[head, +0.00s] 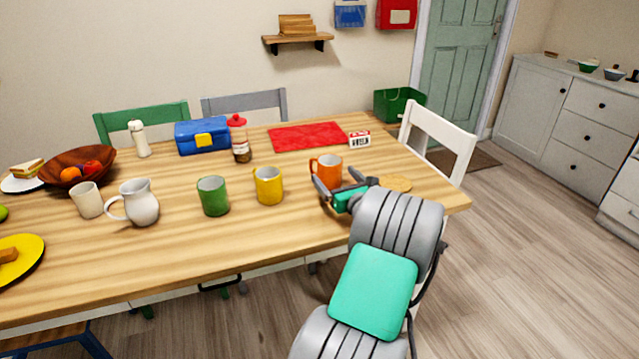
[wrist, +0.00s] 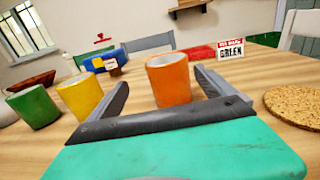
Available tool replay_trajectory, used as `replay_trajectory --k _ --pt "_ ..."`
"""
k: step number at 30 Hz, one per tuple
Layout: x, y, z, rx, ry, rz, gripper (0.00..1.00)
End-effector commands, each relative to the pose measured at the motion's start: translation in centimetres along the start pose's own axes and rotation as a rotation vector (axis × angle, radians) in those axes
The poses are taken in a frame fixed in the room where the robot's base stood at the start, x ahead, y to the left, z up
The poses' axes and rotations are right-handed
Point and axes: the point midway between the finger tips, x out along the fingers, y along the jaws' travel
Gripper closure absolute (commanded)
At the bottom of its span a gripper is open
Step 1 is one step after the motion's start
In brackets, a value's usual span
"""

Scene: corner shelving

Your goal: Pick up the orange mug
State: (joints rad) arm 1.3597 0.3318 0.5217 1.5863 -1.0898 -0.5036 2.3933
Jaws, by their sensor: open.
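The orange mug (head: 328,170) stands upright on the wooden table, near its right end, with its handle to the left in the head view. In the wrist view the orange mug (wrist: 169,80) is straight ahead, between the lines of the two fingers and a little beyond them. My gripper (head: 340,186) is open and low over the table, just on the near side of the mug. It also shows in the wrist view (wrist: 163,82), with a dark finger on each side and nothing gripped. Whether a finger touches the mug I cannot tell.
A yellow mug (head: 268,186) and a green mug (head: 213,196) stand left of the orange one. A cork mat (head: 394,183) lies to its right. Behind are a red mat (head: 300,137) and a small sign (head: 360,139). A white pitcher (head: 138,203) stands further left.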

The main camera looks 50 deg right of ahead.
Motion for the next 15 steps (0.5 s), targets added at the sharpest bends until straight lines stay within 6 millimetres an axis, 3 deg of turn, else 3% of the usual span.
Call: replay_trajectory --k 12,15 --pt "6.2 -1.3 -0.1 -0.005 0.000 -0.012 0.06" --pt "6.8 -1.2 -0.1 -0.004 0.002 -0.012 0.06"
